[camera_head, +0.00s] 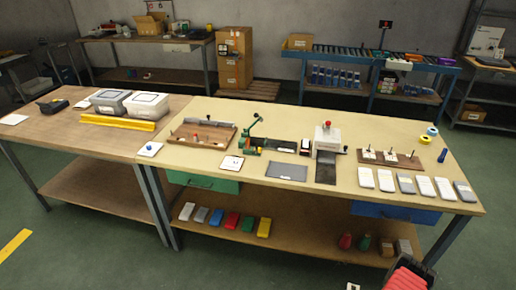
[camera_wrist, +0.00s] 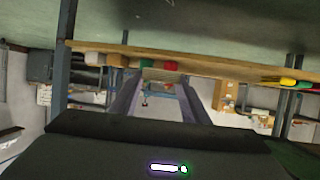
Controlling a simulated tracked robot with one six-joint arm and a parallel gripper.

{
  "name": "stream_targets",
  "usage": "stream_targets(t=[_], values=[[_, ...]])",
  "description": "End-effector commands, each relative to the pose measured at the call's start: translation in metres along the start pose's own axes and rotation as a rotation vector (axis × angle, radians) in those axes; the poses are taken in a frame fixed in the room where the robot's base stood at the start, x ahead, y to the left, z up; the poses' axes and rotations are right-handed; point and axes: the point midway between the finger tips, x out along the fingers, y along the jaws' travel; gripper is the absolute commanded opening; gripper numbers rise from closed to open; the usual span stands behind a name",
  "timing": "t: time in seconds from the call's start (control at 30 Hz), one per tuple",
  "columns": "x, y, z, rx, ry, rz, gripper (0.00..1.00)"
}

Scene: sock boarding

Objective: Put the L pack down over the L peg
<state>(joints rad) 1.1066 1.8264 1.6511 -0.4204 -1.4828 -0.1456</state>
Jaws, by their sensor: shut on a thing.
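A brown board (camera_head: 416,165) with several upright pegs and small white pieces stands at the right of the light bench, in the head view. No size letters are readable, so I cannot tell the L peg. The L pack is not identifiable in either view. In the wrist view, a broad dark part of my gripper (camera_wrist: 160,145) fills the bottom, with a small lit strip on it. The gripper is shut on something.
A row of white and grey flat pieces (camera_head: 405,184) lies along the bench's front right edge. A press-like device with a red knob (camera_head: 327,137) stands left of the board. Several coloured blocks (camera_head: 232,220) sit on the lower shelf. Green floor lies in front.

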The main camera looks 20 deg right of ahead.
Motion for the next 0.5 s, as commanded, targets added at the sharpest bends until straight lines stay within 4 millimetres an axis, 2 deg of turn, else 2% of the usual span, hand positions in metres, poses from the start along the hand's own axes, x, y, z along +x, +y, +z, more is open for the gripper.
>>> stream_targets(t=[0.1,0.5], values=[[-0.009,0.004,0.006,0.011,0.0,0.027,0.2],[-0.006,-0.005,-0.03,0.01,0.002,0.028,0.2]])
